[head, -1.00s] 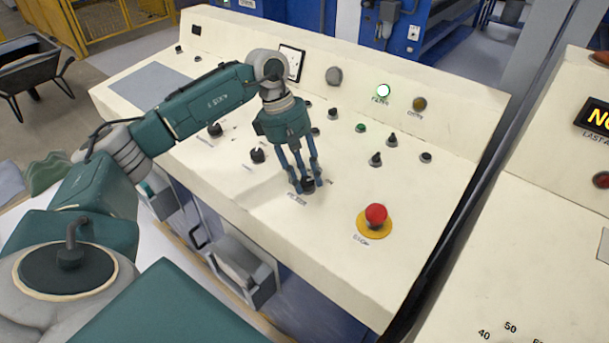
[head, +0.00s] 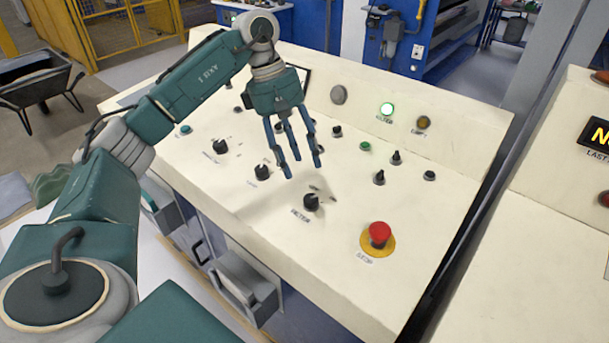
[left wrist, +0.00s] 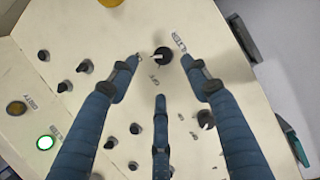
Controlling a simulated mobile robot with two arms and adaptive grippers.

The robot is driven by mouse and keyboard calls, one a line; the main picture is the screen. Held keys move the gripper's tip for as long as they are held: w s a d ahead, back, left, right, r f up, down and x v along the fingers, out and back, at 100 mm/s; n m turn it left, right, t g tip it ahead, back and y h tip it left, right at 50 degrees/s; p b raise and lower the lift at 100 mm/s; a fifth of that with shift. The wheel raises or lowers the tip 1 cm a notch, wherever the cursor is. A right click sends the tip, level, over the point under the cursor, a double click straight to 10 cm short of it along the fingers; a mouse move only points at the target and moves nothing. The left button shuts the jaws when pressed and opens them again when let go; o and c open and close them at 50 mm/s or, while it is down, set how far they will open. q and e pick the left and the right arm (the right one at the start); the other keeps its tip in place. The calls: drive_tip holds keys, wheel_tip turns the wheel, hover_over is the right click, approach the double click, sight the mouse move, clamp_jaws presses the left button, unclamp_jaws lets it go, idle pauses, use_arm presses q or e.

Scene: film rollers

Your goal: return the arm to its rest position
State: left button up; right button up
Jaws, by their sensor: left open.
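My left gripper (head: 294,166) is open and empty above the cream control panel (head: 345,265) in the head view. Its blue fingers hang down, apart from the black FILTER knob (head: 311,202), which stands in front of them. In the left wrist view the fingers (left wrist: 165,75) are spread, and the FILTER knob (left wrist: 163,57) shows between the two outer fingertips. A green lamp (head: 387,109) is lit on the panel's raised back; it also shows in the left wrist view (left wrist: 45,142). My right gripper is not in view.
A red stop button (head: 379,234) on a yellow ring stands at the panel's front right. Several black knobs, such as one at the left (head: 220,146), rise from the panel. A second cream console (head: 510,260) stands at the right. A wheelbarrow (head: 40,85) is on the floor.

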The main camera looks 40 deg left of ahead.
use_arm(q)
drive_tip(key=shift+v, duration=0.75)
drive_tip(key=shift+d+r, duration=0.1)
